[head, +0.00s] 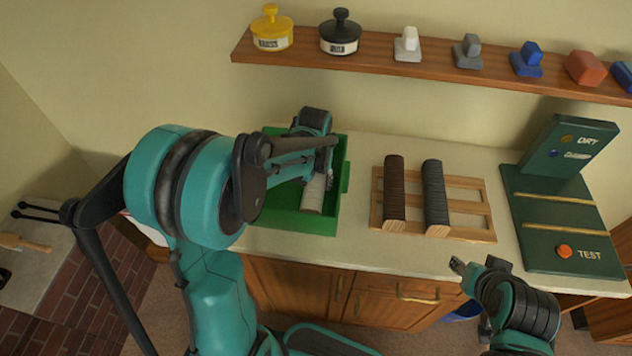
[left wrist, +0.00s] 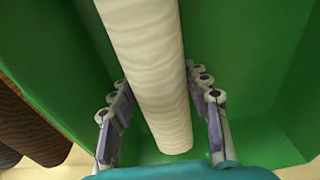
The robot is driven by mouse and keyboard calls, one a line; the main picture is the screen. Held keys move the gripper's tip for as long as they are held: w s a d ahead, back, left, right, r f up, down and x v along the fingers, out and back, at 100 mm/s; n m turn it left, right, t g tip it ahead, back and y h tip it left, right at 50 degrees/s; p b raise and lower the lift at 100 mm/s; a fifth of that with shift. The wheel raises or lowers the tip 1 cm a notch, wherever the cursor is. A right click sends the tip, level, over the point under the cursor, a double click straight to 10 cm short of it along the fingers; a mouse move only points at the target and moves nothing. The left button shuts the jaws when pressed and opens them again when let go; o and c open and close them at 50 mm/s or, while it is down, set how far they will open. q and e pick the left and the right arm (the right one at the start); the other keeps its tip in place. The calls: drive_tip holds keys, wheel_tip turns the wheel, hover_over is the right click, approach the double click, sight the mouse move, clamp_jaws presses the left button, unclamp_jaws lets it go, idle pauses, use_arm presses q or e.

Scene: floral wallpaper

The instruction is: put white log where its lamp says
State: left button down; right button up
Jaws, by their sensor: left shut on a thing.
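The white log (head: 313,194) lies inside the green bin (head: 300,223) on the counter. My left gripper (head: 319,172) reaches down into the bin and is shut on the log. In the left wrist view the pale log (left wrist: 150,60) runs between both fingers, with the green floor and walls around it. The dark green test board (head: 553,231) has an upright panel marked DRY, with a dull brownish lamp (head: 567,139) and a bluish lamp (head: 568,154) beside a second, unreadable label. An orange button (head: 564,251) is marked TEST. My right gripper (head: 466,269) is in front of the counter, its jaws unclear.
A wooden rack (head: 466,231) right of the bin holds a brown log (head: 394,190) and a dark grey log (head: 435,195). The wall shelf (head: 370,50) carries a yellow pot, a black pot and several small coloured objects. Bare counter lies between the rack and board.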

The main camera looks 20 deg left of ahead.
use_arm(q)
drive_tip(key=c, duration=1.2)
unclamp_jaws()
drive_tip(key=shift+f, duration=0.15)
drive_tip(key=o, duration=0.5)
drive_tip(key=shift+c, duration=0.2)
drive_tip(key=shift+r, duration=0.2)
